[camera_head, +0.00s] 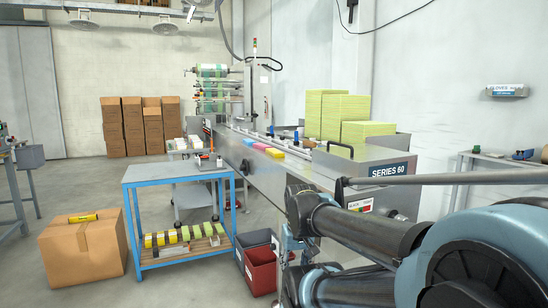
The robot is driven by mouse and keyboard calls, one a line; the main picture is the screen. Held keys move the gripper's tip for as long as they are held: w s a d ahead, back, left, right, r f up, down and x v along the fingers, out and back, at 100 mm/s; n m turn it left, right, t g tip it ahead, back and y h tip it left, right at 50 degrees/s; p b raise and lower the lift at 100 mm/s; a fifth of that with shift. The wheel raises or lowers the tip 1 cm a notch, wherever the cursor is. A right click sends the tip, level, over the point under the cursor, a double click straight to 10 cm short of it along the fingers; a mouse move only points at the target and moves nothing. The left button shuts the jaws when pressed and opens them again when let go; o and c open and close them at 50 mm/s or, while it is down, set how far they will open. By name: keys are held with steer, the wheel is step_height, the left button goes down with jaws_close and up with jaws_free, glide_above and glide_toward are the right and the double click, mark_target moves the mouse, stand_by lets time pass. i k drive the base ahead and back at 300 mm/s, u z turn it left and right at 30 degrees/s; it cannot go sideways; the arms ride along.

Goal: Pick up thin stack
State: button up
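Three yellow-green stacks of cloths stand on the far side of the wrapping machine. Two are tall, a left one (314,112) and a middle one (346,114), and a lower one (368,131) stands at the right. I cannot tell which of these is the thin stack. My dark arm crosses the lower right, in front of the machine's near end. My gripper is not visible in this view.
The machine (388,172) runs away from me with a black handle on top. A blue-framed bench (165,172) stands left of it, with yellow-and-white packs on its lower shelf. A cardboard box (83,250) and red bin (260,272) are on the floor. Open floor lies behind the bench.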

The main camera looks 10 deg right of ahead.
mark_target(273, 152)
steer(key=z, duration=0.1)
steer(key=k, duration=0.4)
steer(key=u, duration=0.9)
steer(key=i, duration=1.85)
steer(key=z, duration=0.45)
